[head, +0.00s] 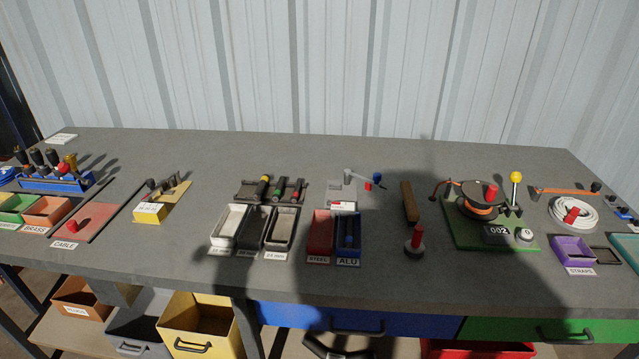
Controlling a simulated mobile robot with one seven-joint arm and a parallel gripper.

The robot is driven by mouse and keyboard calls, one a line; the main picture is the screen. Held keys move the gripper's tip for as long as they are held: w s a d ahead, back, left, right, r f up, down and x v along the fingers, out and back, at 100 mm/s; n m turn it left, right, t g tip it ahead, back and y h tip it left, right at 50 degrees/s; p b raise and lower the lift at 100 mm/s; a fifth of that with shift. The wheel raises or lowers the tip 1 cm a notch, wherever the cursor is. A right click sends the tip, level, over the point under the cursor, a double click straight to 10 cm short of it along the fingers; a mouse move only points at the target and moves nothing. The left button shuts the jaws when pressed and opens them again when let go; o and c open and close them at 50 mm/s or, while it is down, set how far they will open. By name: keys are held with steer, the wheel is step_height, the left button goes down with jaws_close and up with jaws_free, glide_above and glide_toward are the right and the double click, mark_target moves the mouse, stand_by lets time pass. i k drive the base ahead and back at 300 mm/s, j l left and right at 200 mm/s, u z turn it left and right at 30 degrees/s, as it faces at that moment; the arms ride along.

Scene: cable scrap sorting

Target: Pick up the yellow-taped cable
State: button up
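I cannot make out a yellow-taped cable in the head view. Another thin orange-brown cable (448,184) loops from the reel on the green stand. My gripper is not in view.
Small trays stand along the grey bench (190,262), including white (230,224), STEEL (320,234), ALU (348,247) and purple STRAPS (572,250) ones. A green reel stand (490,236) is at right. Bins (205,328) sit below. A broad shadow crosses the middle.

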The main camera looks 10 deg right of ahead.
mark_target(258, 194)
steer(key=j+z, duration=0.35)
steer(key=z, duration=0.15)
steer(key=j+z, duration=0.35)
steer(key=z, duration=0.15)
steer(key=j+z, duration=0.15)
steer(key=j, duration=0.35)
steer(key=k+j+z, duration=0.1)
steer(key=j, duration=1.35)
steer(key=i, duration=0.75)
